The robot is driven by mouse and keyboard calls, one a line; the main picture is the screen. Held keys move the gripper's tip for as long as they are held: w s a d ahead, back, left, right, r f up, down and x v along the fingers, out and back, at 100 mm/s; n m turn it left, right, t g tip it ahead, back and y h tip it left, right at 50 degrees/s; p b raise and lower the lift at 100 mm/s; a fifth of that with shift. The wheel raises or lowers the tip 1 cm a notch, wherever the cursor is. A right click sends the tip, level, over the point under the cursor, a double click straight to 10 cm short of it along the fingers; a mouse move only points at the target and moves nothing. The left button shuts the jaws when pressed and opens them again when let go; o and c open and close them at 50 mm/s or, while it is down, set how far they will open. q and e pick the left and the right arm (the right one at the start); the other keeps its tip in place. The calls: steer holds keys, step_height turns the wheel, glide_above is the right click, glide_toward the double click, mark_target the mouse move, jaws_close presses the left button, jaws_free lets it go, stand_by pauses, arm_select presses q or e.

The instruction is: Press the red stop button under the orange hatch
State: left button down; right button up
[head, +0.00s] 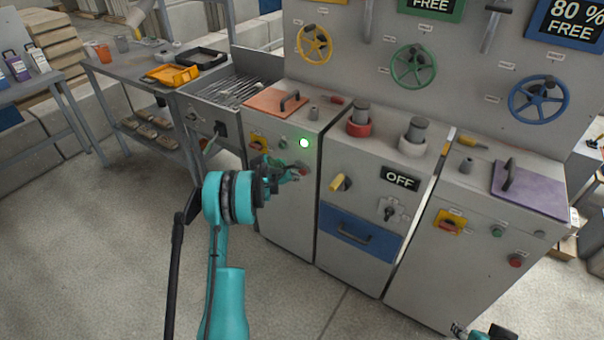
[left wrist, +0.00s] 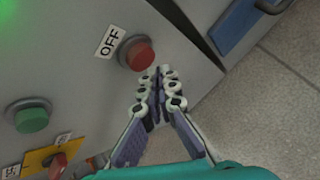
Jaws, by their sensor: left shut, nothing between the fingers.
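The orange hatch (head: 277,103) with a dark handle lies shut on top of the left cabinet. Below it, on the cabinet's sloped front, the red stop button (head: 304,169) is partly hidden by my left gripper (head: 294,175). In the left wrist view the round red button (left wrist: 138,54) sits beside an OFF label. My left gripper (left wrist: 160,74) is shut and empty, its fingertips close to the button's lower right edge. I cannot tell whether they touch it. My right gripper (head: 459,328) shows only partly at the bottom edge; its fingers are too small to judge.
A lit green lamp (head: 304,142), a green button (head: 283,142) and a yellow-backed red switch (head: 258,141) share the front. The middle cabinet (head: 360,209) and the purple-hatch cabinet (head: 470,275) stand to the right. The floor in front is clear.

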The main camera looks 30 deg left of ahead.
arm_select(q)
steer(key=shift+w, duration=0.2)
stand_by(0.4)
steer(key=shift+w, duration=0.25)
steer(key=shift+w+d, duration=0.1)
steer(key=shift+w, duration=0.35)
stand_by(0.7)
stand_by(0.3)
steer(key=shift+s+b, duration=0.35)
steer(key=shift+s, duration=0.5)
steer(key=s, duration=0.5)
steer(key=shift+a+b, duration=0.25)
steer(key=shift+b, duration=0.1)
steer(key=shift+r, duration=0.1)
stand_by(0.3)
